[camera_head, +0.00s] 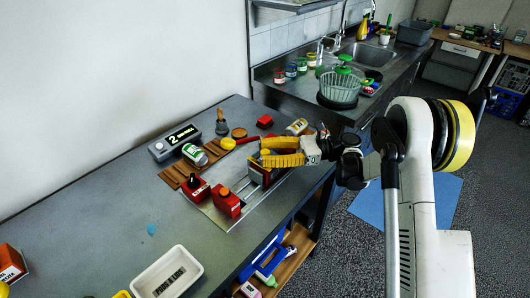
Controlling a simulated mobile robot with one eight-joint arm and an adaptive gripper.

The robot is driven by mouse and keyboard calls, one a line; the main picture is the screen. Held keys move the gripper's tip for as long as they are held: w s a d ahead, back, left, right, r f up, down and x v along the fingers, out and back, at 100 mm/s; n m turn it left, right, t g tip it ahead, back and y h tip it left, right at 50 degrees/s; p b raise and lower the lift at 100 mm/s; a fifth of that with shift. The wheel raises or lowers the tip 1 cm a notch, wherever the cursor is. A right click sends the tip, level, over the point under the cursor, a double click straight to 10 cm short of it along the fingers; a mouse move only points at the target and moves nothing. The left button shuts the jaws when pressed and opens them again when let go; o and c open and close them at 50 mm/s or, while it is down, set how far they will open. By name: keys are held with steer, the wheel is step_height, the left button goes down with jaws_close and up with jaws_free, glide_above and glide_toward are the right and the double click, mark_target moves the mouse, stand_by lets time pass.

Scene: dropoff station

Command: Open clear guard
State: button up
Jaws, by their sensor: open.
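My gripper (262,152) is open above the right part of the steel bench, its two yellow fingers pointing left.
A display reading 2 (175,142), a can (195,154) and a brown slatted rack (171,178) stand behind the red boxes. A white tray (143,281) lies at the front. The bench between tray and boxes is mostly clear. A sink counter (290,88) lies beyond.

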steer(key=w+d, duration=0.1)
steer(key=d, duration=1.1)
steer(key=shift+w, duration=0.25)
